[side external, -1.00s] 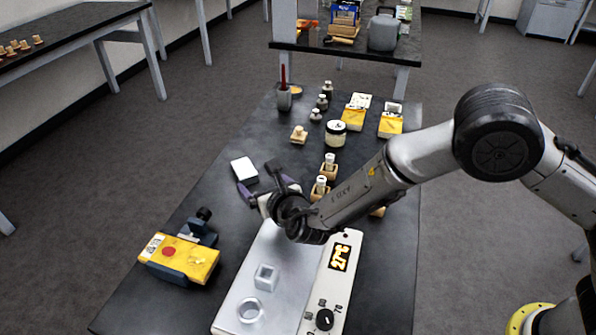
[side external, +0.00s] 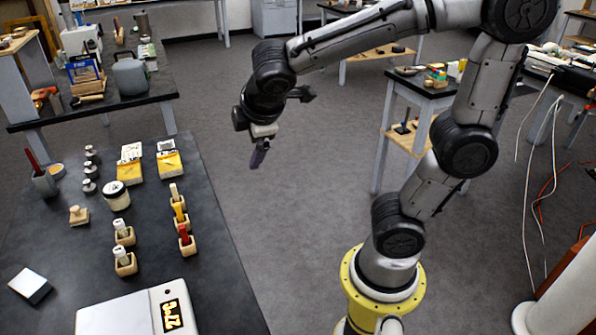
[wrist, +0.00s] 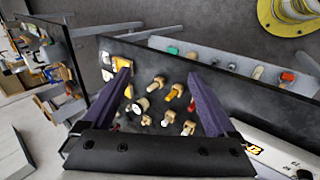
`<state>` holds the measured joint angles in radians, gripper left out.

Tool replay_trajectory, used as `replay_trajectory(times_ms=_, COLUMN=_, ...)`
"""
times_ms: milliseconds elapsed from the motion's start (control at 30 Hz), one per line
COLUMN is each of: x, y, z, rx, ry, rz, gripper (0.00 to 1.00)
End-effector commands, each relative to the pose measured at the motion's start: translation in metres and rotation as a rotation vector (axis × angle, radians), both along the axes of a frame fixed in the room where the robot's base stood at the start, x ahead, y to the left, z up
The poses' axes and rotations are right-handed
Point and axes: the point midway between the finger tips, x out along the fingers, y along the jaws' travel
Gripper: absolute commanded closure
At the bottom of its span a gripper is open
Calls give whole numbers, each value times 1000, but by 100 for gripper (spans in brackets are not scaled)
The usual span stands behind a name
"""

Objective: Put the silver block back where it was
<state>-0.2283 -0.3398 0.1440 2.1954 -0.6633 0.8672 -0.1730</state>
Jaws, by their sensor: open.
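I cannot clearly pick out a silver block in either current view. A small block with a white top and darker side (side external: 30,286) lies on the dark table at the lower left of the side view; I cannot tell if it is the silver one. My gripper (side external: 259,157) hangs in the air to the right of the table, over the floor. In the wrist view my gripper (wrist: 158,73) shows two purple fingers spread apart with nothing held between them. The white hotplate (side external: 115,318) with an orange display is partly cut off at the bottom edge.
Bottles in wooden holders (side external: 125,262), a white jar (side external: 116,196), yellow boxes (side external: 171,164), a wooden stamp-like piece (side external: 79,215) and a grey cup (side external: 44,183) crowd the table (side external: 220,285). Another bench stands behind.

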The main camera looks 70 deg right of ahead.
Motion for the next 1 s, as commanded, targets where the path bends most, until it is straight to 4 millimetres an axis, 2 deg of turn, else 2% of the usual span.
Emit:
replay_trajectory(times_ms=33, x=-29, y=-4, z=1, rx=114, ry=-36, rz=-111, gripper=8)
replay_trajectory(times_ms=100, x=-62, y=0, z=-2, rx=274, ry=-73, rz=-250, gripper=8)
replay_trajectory(times_ms=200, x=-98, y=12, z=-8, rx=469, ry=-117, rz=-407, gripper=8)
replay_trajectory(times_ms=300, x=-120, y=25, z=-12, rx=612, ry=-149, rz=-510, gripper=8)
replay_trajectory(times_ms=500, x=-134, y=37, z=-15, rx=729, ry=-172, rz=-587, gripper=8)
replay_trajectory(times_ms=1000, x=-134, y=37, z=-15, rx=728, ry=-170, rz=-585, gripper=8)
